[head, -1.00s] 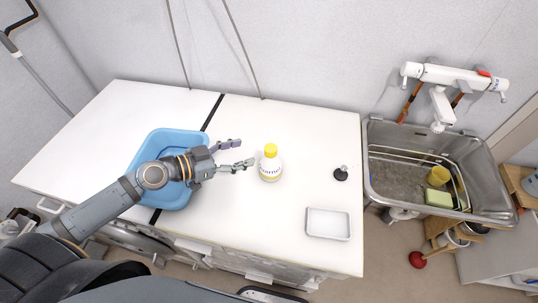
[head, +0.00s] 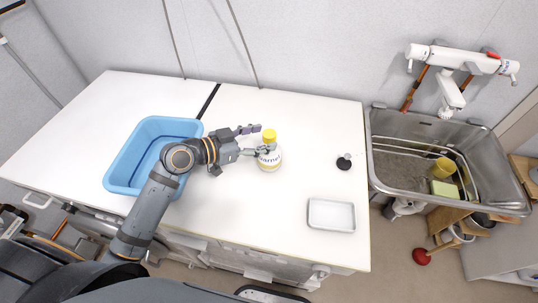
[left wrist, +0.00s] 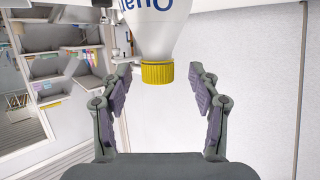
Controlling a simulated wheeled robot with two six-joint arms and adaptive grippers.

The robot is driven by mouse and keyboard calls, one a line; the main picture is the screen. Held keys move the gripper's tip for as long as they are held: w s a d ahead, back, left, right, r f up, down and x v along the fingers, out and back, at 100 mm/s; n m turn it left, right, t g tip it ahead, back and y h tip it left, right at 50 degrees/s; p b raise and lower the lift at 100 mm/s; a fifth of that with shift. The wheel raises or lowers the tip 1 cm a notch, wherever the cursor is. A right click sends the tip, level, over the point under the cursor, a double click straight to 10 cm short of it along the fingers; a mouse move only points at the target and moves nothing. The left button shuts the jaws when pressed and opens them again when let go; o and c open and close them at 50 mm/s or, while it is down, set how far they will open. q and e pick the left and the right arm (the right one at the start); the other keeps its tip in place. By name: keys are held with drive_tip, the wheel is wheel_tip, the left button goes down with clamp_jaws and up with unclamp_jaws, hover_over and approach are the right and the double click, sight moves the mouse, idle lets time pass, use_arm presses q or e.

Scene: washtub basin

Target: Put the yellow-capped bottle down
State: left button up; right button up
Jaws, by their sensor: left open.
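The white bottle (head: 268,158) with a yellow cap stands upright on the white counter, right of the blue tub. My left gripper (head: 259,139) has come in from the left and is at the bottle's upper part. In the left wrist view the bottle (left wrist: 158,30) appears upside down, its yellow cap (left wrist: 157,73) between the two fingers (left wrist: 160,92). The fingers are spread, with a visible gap on each side of the cap. My right gripper does not show.
The blue tub (head: 117,172) sits at the counter's left, beneath my left arm. A white tray (head: 331,216) lies near the front right, and a small black stopper (head: 344,162) stands behind it. A metal sink (head: 392,178) adjoins the counter on the right.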

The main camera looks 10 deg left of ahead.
use_arm(q)
drive_tip(key=x, duration=0.3)
drive_tip(key=shift+d+f, duration=0.15)
drive_tip(key=shift+s, duration=0.1)
clamp_jaws()
idle(0.3)
